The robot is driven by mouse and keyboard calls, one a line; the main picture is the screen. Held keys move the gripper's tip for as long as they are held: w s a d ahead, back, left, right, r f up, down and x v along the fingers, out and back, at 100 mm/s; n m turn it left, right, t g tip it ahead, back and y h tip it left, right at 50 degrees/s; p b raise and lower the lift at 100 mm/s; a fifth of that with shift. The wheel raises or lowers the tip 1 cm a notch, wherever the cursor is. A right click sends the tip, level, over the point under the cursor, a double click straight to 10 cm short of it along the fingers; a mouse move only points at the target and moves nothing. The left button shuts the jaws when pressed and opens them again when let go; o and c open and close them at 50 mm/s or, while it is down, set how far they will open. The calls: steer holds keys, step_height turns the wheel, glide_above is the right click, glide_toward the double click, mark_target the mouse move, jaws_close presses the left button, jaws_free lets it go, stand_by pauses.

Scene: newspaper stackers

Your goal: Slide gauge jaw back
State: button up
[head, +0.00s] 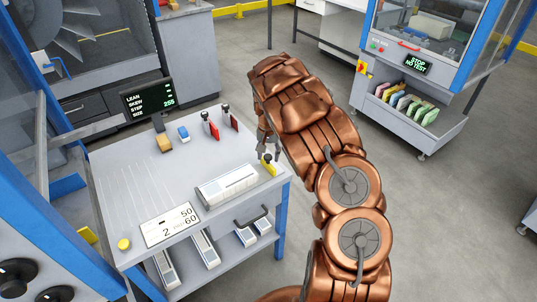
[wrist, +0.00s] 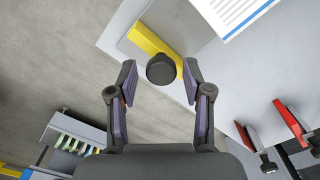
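The gauge jaw is a yellow block (head: 269,166) at the right end of the grey bench, beside the white newspaper stack (head: 228,185). In the wrist view the yellow jaw (wrist: 153,41) lies on the bench near its edge, with a round black knob (wrist: 161,69) in front of it. My gripper (wrist: 160,75) is open, and the knob appears between its two fingertips with a gap on each side. I cannot tell whether the fingers are level with the knob. In the head view my gripper (head: 265,143) is just above the jaw, partly hidden by my arm.
A number card (head: 170,224) lies in front. The bench's left middle is clear.

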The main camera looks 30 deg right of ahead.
mark_target(268, 156)
steer(key=shift+o, duration=0.2)
step_height(268, 156, up, 12)
stand_by(0.7)
stand_by(0.4)
